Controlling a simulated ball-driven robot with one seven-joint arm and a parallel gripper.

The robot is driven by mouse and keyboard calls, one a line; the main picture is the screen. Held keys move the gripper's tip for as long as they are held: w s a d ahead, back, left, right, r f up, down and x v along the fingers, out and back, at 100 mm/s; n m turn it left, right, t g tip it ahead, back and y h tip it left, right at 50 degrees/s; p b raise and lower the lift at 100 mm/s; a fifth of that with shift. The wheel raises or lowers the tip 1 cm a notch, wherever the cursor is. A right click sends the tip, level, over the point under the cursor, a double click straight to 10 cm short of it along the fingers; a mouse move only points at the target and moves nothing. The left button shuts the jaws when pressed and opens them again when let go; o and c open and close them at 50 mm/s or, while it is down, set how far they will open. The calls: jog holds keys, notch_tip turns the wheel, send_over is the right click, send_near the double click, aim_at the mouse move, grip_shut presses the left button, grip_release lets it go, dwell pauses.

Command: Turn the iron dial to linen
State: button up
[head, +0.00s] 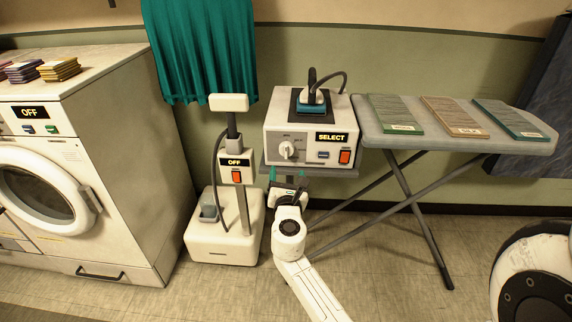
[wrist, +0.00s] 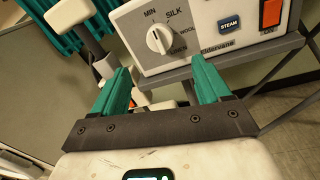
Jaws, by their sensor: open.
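The white iron dial (head: 287,149) is on the front panel of the iron station (head: 340,118), left of its SELECT display. In the wrist view the dial (wrist: 158,40) has MIN, SILK and WOOL printed around it, and a partly readable label at lower right that looks like LINEN. Its ridge is tilted; I cannot tell which end is the pointer. My gripper (wrist: 164,72) is open and empty, teal fingers apart, just below and in front of the dial, not touching it. In the head view my gripper (head: 287,175) shows under the panel.
The iron (head: 311,97) rests on top of the station. A blue STEAM button (wrist: 229,24) and a red switch (wrist: 271,12) sit right of the dial. A steamer (head: 225,225) marked OFF stands left, and an ironing board (head: 450,138) with folded cloths stands right.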

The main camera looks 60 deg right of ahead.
aim_at(287, 153)
jog(key=x, duration=1.1)
jog(key=shift+b, duration=0.35)
jog(key=c, duration=1)
